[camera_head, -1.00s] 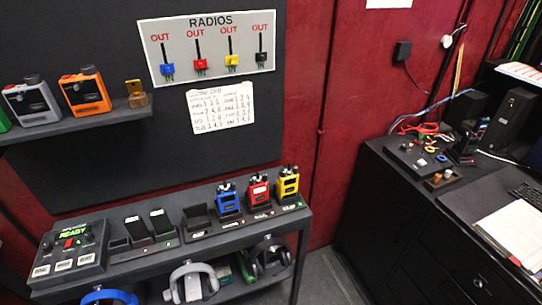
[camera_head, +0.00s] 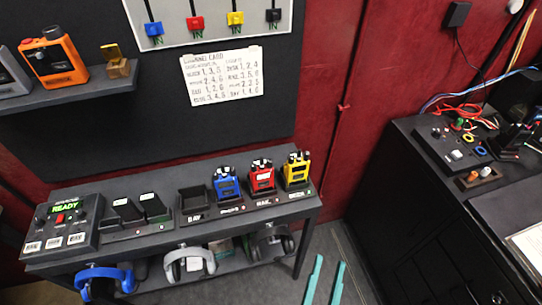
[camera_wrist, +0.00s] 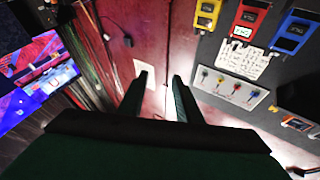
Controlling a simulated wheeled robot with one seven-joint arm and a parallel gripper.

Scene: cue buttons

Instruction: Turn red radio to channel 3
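The red radio (camera_head: 262,178) stands upright in a dark charging dock on the shelf. It is between the blue radio (camera_head: 226,186) on its left and the yellow radio (camera_head: 296,170) on its right. Its knobs on top are too small to read. My gripper (camera_head: 325,263) shows at the bottom edge of the head view as two teal fingers, open and empty, in front of the shelf's right end. In the wrist view, turned upside down, the open gripper (camera_wrist: 161,74) is apart from the red radio (camera_wrist: 248,18), which is at the top right.
A card of printed numbers (camera_head: 221,76) hangs above the radios, below a board of coloured tags (camera_head: 185,40). A console reading READY (camera_head: 62,222) sits at the shelf's left. Headphones (camera_head: 190,262) hang below. A black cabinet (camera_head: 410,215) stands right; floor between is clear.

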